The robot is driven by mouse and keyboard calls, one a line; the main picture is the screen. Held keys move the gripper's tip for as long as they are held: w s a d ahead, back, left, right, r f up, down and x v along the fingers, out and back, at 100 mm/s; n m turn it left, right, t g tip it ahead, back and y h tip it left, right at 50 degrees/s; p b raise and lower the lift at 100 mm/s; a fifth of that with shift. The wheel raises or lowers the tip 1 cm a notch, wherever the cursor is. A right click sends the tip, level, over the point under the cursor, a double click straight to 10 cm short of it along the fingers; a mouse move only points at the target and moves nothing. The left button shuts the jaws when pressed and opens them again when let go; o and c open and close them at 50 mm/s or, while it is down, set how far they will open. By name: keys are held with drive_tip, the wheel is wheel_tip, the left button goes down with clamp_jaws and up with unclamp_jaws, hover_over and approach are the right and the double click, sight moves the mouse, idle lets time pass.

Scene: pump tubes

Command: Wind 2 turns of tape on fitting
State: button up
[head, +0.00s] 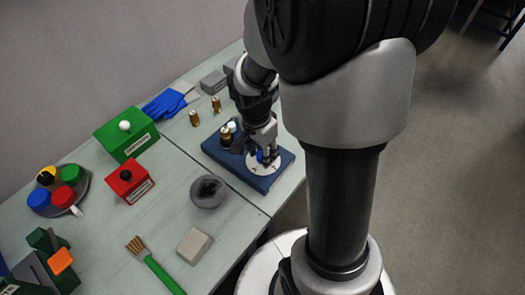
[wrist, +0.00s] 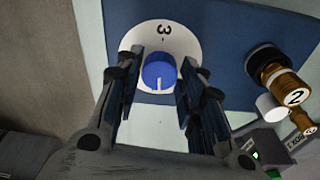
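A blue board (head: 213,148) on the bench carries a white dial (wrist: 190,45) with a blue knob (wrist: 159,72). The number 3 shows at the dial's rim in the wrist view. A brass fitting (wrist: 287,84) with a label 2 stands on the board to the right in the wrist view, and it shows at the board's left side in the head view (head: 226,134). A small white cylinder (wrist: 270,108), perhaps the tape, is beside it. My gripper (wrist: 163,78) is open, with one finger on each side of the knob. I cannot tell whether they touch it.
Two loose brass pieces (head: 194,118) stand behind the board. Blue gloves (head: 166,103), grey blocks (head: 213,82), a green box (head: 127,140), a red box (head: 129,184), a grey bowl (head: 209,198), a beige block (head: 194,246) and a brush (head: 158,268) lie around on the bench.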

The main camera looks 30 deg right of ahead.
idle(0.5)
drive_tip(key=n+p, duration=0.2)
drive_tip(key=n, duration=0.3)
drive_tip(key=shift+s, duration=0.1)
drive_tip(key=n+p, duration=0.2)
drive_tip(key=n, duration=0.2)
drive_tip(key=shift+n+t+y, duration=0.4)
drive_tip(key=shift+n+p, duration=0.4)
drive_tip(key=shift+n, duration=0.6)
drive_tip(key=n, duration=0.2)
drive_tip(key=shift+n+y+b, duration=0.3)
drive_tip(key=shift+n, duration=0.1)
drive_tip(key=shift+d+f+n+b, duration=0.1)
drive_tip(key=shift+f+n+b, duration=0.1)
drive_tip(key=shift+n+b, duration=0.75)
drive_tip(key=shift+r+n, duration=0.15)
drive_tip(key=shift+n, duration=0.8)
